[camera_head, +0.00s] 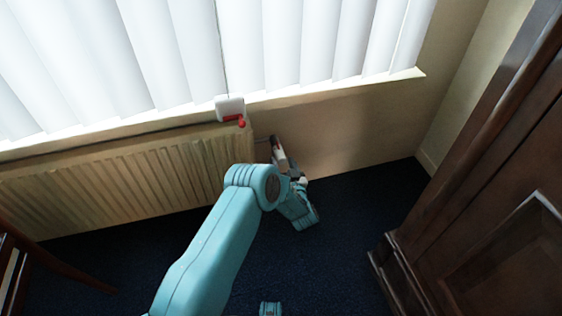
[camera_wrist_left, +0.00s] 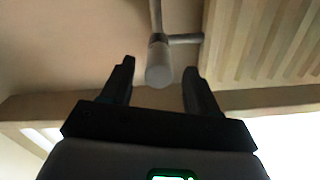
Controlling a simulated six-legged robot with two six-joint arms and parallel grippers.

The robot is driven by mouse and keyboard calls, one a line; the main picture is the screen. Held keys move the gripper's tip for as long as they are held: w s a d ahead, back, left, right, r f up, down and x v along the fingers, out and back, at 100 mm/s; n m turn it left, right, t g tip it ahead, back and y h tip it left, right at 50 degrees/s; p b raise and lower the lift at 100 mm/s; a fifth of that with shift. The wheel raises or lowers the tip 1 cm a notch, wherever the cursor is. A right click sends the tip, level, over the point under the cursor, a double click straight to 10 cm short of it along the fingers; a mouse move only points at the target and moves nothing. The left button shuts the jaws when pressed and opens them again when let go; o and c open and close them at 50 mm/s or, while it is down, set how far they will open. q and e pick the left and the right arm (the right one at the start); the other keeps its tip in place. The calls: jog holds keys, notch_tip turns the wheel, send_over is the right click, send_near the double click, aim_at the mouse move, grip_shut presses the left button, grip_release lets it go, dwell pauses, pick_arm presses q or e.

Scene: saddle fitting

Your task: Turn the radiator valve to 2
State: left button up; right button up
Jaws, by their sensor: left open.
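The radiator valve (camera_wrist_left: 159,62) is a grey cylinder with its round end facing my left wrist camera, on a pipe joined from the side. I cannot read any number on it. My left gripper (camera_wrist_left: 158,72) is open, with one dark finger on each side of the valve's end and a visible gap on both sides. In the head view the left gripper (camera_head: 287,166) is low by the wall, just right of the radiator's end. There the valve is too small and too close to the gripper to tell apart clearly. My right gripper is not in view.
The ribbed cream radiator (camera_head: 120,180) runs along the wall to the left under the window sill (camera_head: 345,86). A white box with a red part (camera_head: 231,108) sits at the sill above its end. A dark wooden cabinet (camera_head: 480,190) stands at right. Dark blue carpet (camera_head: 345,240) is clear between.

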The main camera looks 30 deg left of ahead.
aim_at(282, 163)
pick_arm(q)
jog(key=shift+b+x, duration=0.45)
jog(key=shift+x, duration=1.3)
jog(key=shift+c, duration=0.2)
jog(key=c, duration=1)
jog(key=m, duration=0.3)
jog(key=shift+m, duration=0.4)
jog(key=shift+s+m, duration=0.1)
jog(key=shift+m, duration=1.9)
jog(key=shift+f, duration=0.1)
